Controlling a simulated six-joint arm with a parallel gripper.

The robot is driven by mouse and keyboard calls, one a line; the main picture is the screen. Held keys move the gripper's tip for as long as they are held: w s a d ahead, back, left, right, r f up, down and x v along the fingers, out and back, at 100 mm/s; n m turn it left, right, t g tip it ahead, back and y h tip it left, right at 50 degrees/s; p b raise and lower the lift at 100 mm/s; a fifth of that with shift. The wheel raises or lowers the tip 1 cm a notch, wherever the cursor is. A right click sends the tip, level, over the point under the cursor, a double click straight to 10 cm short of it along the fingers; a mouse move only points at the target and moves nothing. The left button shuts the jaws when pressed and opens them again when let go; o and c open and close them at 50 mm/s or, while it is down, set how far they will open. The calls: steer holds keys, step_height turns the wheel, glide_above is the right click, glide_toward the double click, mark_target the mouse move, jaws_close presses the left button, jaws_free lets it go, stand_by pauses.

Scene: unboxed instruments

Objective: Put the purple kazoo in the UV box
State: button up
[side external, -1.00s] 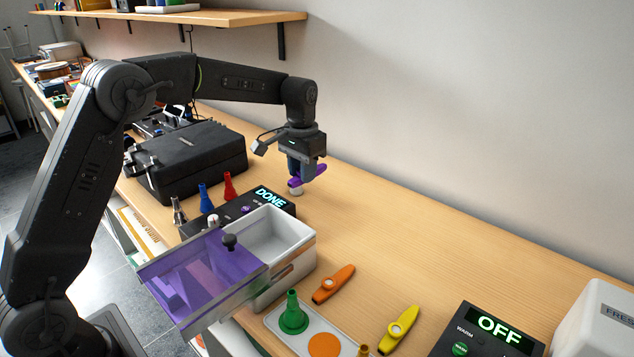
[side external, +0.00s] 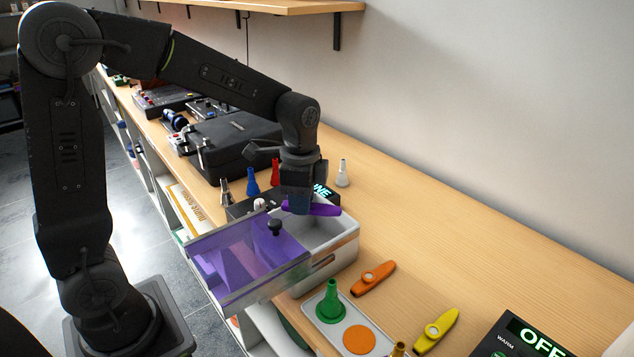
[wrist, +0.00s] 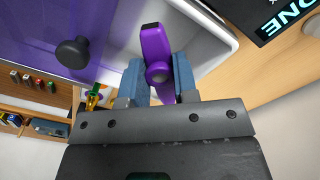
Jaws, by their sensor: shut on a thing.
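My gripper (side external: 301,203) is shut on the purple kazoo (side external: 322,210). In the wrist view the kazoo (wrist: 157,52) is held between the two blue fingers (wrist: 158,80). The UV box (side external: 343,243) is a white, open-topped box. Its purple see-through lid (side external: 245,262) with a black knob (side external: 275,227) is slid to the left and leaves the right part open. The gripper and kazoo are above the box near its back edge. The white inside of the box also shows in the wrist view (wrist: 190,35). The exact height above it is hard to tell.
A black panel with a lit display (side external: 325,191) stands behind the box. Red (side external: 275,172), blue (side external: 252,182) and white (side external: 343,174) mouthpiece-like pieces stand nearby. An orange kazoo (side external: 373,278), yellow kazoo (side external: 436,331) and a tray with a green cone (side external: 331,304) lie in front.

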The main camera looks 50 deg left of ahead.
steer(key=f+n, duration=0.1)
steer(key=d+f+n, duration=0.1)
steer(key=n, duration=0.1)
steer(key=s+f+n, duration=0.1)
steer(key=f, duration=0.1)
steer(key=shift+s+d+n, duration=0.1)
steer(key=shift+d+n, duration=0.2)
steer(key=shift+n, duration=0.1)
steer(key=shift+s+d+f+n, duration=0.1)
steer(key=shift+f+n, duration=0.1)
steer(key=shift+n, duration=0.35)
steer(key=shift+d+f+n, duration=0.1)
steer(key=shift+f+n, duration=0.05)
steer(key=shift+n, duration=0.4)
steer(key=shift+f+n, duration=0.25)
steer(key=shift+n, duration=1.15)
steer(key=shift+f, duration=1.95)
steer(key=shift+f, duration=0.1)
steer(key=shift+s+f, duration=0.1)
steer(key=shift+f, duration=0.2)
